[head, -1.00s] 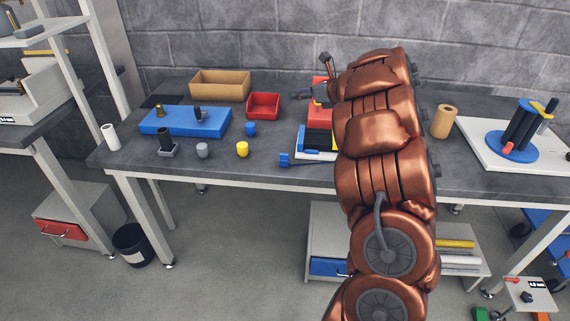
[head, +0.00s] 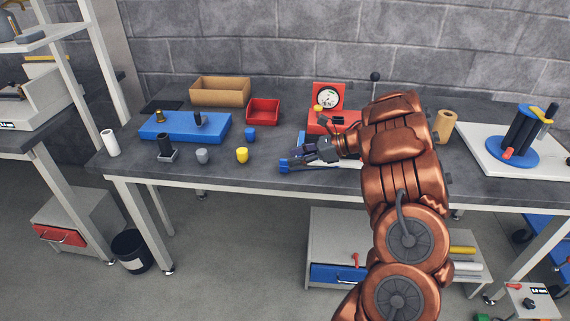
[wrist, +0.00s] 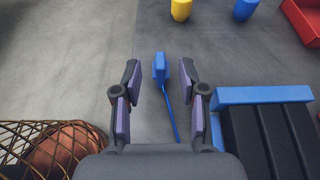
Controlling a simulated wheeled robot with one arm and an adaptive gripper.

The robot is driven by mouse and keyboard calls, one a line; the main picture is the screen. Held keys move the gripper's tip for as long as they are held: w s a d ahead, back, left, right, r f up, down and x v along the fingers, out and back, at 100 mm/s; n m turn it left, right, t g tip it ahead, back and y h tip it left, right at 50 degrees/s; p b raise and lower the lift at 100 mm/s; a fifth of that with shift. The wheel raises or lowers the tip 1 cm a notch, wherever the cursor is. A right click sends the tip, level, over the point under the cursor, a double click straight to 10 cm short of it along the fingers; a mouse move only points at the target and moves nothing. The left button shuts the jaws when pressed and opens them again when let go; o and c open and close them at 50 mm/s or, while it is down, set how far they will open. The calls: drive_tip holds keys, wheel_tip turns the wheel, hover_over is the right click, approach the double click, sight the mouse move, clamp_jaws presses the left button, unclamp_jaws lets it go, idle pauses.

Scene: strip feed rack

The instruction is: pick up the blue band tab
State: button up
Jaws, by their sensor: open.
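The blue band tab (wrist: 159,67) is a small upright blue block at the end of a thin blue band, near the table's front edge. It also shows in the head view (head: 284,165), just left of my gripper (head: 300,156). In the wrist view my gripper (wrist: 160,80) is open, with one finger on each side of the line of the band. The tab appears between and slightly beyond the fingertips, with visible gaps on both sides. The band (wrist: 171,112) runs back from the tab between the fingers. My gripper and arm partly hide the band's far end in the head view.
A blue-edged rack with black strips (wrist: 262,96) stands close to the right finger. A red dial unit (head: 325,97) is behind my gripper.

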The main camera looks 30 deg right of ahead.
sight(285, 160)
drive_tip(key=shift+x, duration=1.6)
drive_tip(key=shift+s+f, duration=0.1)
drive_tip(key=shift+c, duration=0.4)
clamp_jaws()
